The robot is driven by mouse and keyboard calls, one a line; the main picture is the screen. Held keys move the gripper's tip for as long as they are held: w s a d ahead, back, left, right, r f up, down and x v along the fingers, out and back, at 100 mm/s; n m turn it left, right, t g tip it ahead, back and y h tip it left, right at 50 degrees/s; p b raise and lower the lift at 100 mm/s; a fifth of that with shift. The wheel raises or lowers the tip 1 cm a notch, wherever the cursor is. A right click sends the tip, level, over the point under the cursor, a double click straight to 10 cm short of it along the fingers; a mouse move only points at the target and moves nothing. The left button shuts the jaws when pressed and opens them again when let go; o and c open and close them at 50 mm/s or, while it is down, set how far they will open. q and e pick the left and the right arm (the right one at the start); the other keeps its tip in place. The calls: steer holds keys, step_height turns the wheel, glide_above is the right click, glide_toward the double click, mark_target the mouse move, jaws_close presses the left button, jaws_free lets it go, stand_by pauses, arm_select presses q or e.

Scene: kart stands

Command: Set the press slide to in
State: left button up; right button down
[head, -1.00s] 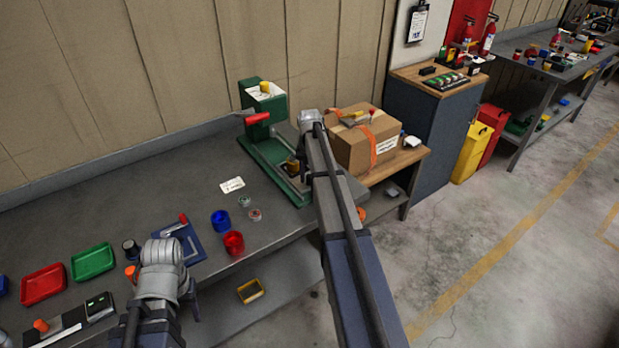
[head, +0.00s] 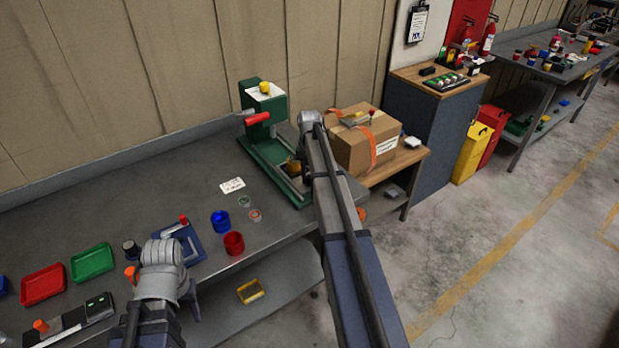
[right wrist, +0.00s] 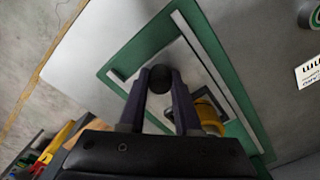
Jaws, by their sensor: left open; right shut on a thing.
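The green press (head: 279,105) stands on the bench with a red lever handle (head: 257,118) at its front. Its green base (head: 258,155) carries pale rails and a slide, partly hidden by my right arm in the head view. In the right wrist view, my right gripper (right wrist: 159,90) is shut on a dark round knob (right wrist: 160,76) over the press base (right wrist: 221,60). A yellow-brass round part (right wrist: 208,113) sits just right of the fingers. My left gripper (head: 166,275) is open above the bench at the lower left, its fingertips mostly hidden by the wrist.
A cardboard box (head: 362,143) stands on a wooden-topped stand right of the press. A white card (head: 232,185), a blue cup (head: 220,221) and a red cup (head: 234,243) lie left of the base. Red (head: 43,284) and green (head: 92,262) trays sit further left.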

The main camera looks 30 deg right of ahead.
steer(key=shift+w, duration=0.1)
stand_by(0.5)
steer(key=w, duration=0.9)
steer(key=w+a, duration=0.1)
steer(key=w, duration=0.4)
arm_select(q)
steer(key=shift+w, duration=0.9)
arm_select(e)
steer(key=shift+w, duration=0.65)
steer(key=c, duration=0.6)
jaws_free()
steer(key=shift+w+a, duration=0.1)
arm_select(q)
steer(key=shift+a, duration=0.1)
steer(key=shift+w+r, duration=0.1)
arm_select(e)
steer(key=shift+r, duration=0.1)
